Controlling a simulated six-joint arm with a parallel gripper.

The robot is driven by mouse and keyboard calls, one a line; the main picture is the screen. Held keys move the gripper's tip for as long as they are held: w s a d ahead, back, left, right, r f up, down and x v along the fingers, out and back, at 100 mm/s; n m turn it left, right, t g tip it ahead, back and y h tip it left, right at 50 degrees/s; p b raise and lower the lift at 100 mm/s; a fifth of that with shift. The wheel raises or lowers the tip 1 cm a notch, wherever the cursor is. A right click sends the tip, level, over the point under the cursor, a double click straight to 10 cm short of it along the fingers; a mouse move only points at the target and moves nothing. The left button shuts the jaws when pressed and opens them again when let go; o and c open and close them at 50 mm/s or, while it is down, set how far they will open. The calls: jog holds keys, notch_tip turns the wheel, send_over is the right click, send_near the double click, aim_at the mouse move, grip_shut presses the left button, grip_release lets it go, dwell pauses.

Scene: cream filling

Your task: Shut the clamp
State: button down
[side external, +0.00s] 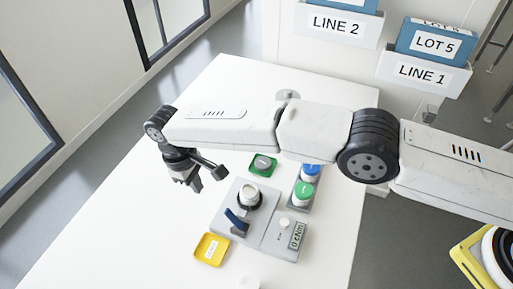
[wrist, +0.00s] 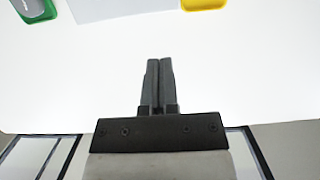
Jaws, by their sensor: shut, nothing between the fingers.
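The clamp, with a blue lever (side external: 236,220), is on a grey fixture plate (side external: 228,196) on the white table in the side external view. A white jar (side external: 249,196) sits in a dark ring beside the lever. The lever stands up at a tilt; I cannot tell whether the clamp is shut. My gripper (side external: 194,185) is up and to the left of the fixture, apart from it. In the wrist view its two fingers (wrist: 158,62) are together with nothing between them. The clamp does not show clearly in that view.
A yellow tray (side external: 211,250) is in front of the fixture and a green tray (side external: 263,165) behind it. Blue-lidded and green-lidded jars (side external: 303,194) stand in a rack to the right. A grey unit with a display (side external: 297,236) adjoins the fixture. The table's left side is clear.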

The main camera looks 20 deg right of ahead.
aim_at(229, 211)
jog(key=f, duration=0.3)
jog(key=s+d+f, duration=0.1)
jog(key=f, duration=0.5)
jog(key=shift+s+d, duration=0.15)
jog(key=shift+s+d+r, duration=1)
jog(key=shift+s+d, duration=0.2)
jog(key=shift+s+d+r+t+y, duration=0.25)
jog(key=shift+s+d+t+y, duration=0.1)
jog(key=shift+t+y, duration=0.25)
dwell(0.8)
jog(key=shift+s+d+r+t+y, duration=0.45)
jog(key=shift+s+d+t+y, duration=0.15)
jog(key=shift+t+y, duration=0.4)
jog(key=shift+s+d+r+t+y, duration=0.1)
jog(key=shift+s+d+t+y, duration=0.8)
jog(key=shift+t+y, duration=0.4)
jog(key=shift+s+d+t+y, duration=0.4)
jog(key=shift+s+d, duration=0.05)
jog(key=shift+r, duration=0.25)
